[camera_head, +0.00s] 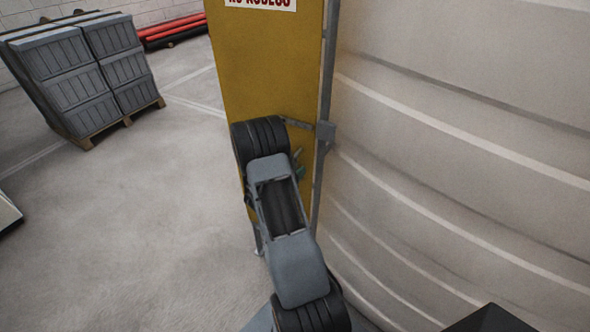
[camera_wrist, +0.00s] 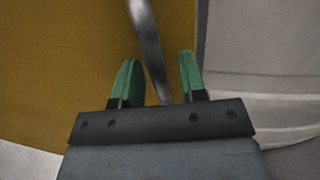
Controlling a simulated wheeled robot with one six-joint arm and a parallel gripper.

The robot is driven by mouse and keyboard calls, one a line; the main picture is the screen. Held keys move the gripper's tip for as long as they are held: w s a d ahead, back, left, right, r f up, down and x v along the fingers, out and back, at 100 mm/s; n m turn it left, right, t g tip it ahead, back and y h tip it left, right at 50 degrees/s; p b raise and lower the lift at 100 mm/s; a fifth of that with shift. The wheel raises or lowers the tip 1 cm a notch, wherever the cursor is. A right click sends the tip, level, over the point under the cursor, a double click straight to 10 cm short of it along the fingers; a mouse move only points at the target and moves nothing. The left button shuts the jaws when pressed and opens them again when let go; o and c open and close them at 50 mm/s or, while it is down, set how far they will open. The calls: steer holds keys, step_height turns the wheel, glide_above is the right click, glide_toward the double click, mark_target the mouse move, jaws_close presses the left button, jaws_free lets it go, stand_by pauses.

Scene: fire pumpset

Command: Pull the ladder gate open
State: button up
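The yellow ladder gate (camera_head: 268,65) stands upright at the centre of the head view, with part of a red-lettered white sign at its top. It fills the left and middle of the wrist view (camera_wrist: 60,60). A grey metal bar (camera_wrist: 148,40) crosses the wrist view between my gripper's fingers. My gripper (camera_wrist: 158,64) has two green fingers set apart, with gaps on both sides of the bar. I cannot tell how deep the bar sits between them. In the head view my arm hides most of the gripper and the gate's lower middle.
A grey post (camera_head: 328,70) with a bracket (camera_head: 325,132) runs along the gate's right edge. A large pale ribbed wall (camera_head: 470,140) curves close on the right. Stacked grey crates (camera_head: 85,75) and red pipes (camera_head: 172,32) are at the back left.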

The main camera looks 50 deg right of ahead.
jaws_close()
stand_by(0.3)
